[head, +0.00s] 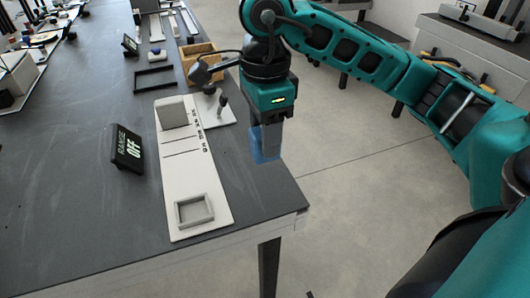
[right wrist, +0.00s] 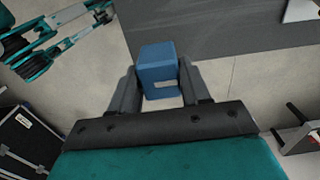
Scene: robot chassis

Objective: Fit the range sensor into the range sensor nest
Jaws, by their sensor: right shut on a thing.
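The range sensor is a blue block (head: 262,154) held at the tips of my right gripper (head: 267,138), near the table's right edge. In the right wrist view, the blue block (right wrist: 157,60) sits between the two fingers of my right gripper (right wrist: 160,88), with a small pale mark on its face. The range sensor nest appears to be the shallow grey square frame (head: 181,213) at the near end of a long white board (head: 186,177). The frame looks empty. The block is to the right of and beyond it, apart from the board. My left gripper is not in view.
A small dark display (head: 127,149) reading "RANGE OFF" stands left of the board. A grey upright block (head: 172,112) stands on the board's far end. Behind my gripper are a pale plate (head: 212,112) with a dark post and a wooden box (head: 198,58). The table's near left is clear.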

